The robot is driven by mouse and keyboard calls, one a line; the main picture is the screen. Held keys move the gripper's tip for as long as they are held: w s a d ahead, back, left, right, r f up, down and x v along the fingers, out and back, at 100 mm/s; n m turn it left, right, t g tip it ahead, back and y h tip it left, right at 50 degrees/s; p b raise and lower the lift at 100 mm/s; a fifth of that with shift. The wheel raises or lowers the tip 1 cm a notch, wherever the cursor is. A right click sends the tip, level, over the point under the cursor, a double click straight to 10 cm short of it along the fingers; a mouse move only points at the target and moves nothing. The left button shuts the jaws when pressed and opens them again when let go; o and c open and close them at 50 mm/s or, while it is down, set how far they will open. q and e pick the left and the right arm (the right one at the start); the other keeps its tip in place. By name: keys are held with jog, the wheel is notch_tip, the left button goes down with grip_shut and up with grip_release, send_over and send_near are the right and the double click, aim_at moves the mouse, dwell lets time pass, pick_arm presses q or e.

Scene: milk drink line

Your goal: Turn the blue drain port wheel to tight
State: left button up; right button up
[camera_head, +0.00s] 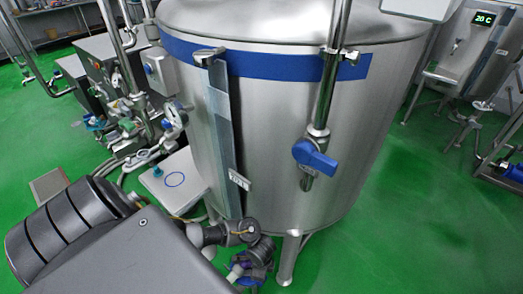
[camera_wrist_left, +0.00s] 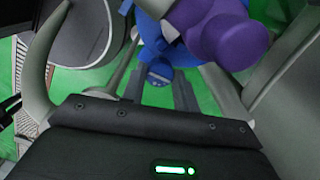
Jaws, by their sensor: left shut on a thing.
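The blue drain port wheel (camera_head: 250,281) is low at the front of the steel tank, partly hidden by my left gripper (camera_head: 257,258). In the left wrist view the blue wheel (camera_wrist_left: 162,52) shows at the top middle, partly behind a purple part (camera_wrist_left: 228,38). My left gripper is at the wheel and is shut on it. The exact contact of the fingertips is hard to make out. The wheel's turn marking cannot be read. My right gripper is in neither view.
The steel tank (camera_head: 275,110) with a blue band fills the middle. A pipe with a blue-handled valve (camera_head: 315,157) runs down its front. A white box (camera_head: 172,182) stands left of the tank. Green floor (camera_head: 420,220) is open at the right.

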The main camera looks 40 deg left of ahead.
pick_arm(q)
jog(key=m, duration=0.4)
jog(key=shift+m, duration=0.4)
jog(key=m+b, duration=0.1)
jog(key=m, duration=0.4)
jog(key=shift+f, duration=0.1)
jog(key=m+b, duration=0.2)
jog(key=m, duration=0.3)
jog(key=shift+m, duration=0.4)
jog(key=shift+m+b, duration=1.25)
jog(key=shift+m, duration=1.05)
jog(key=o, duration=1)
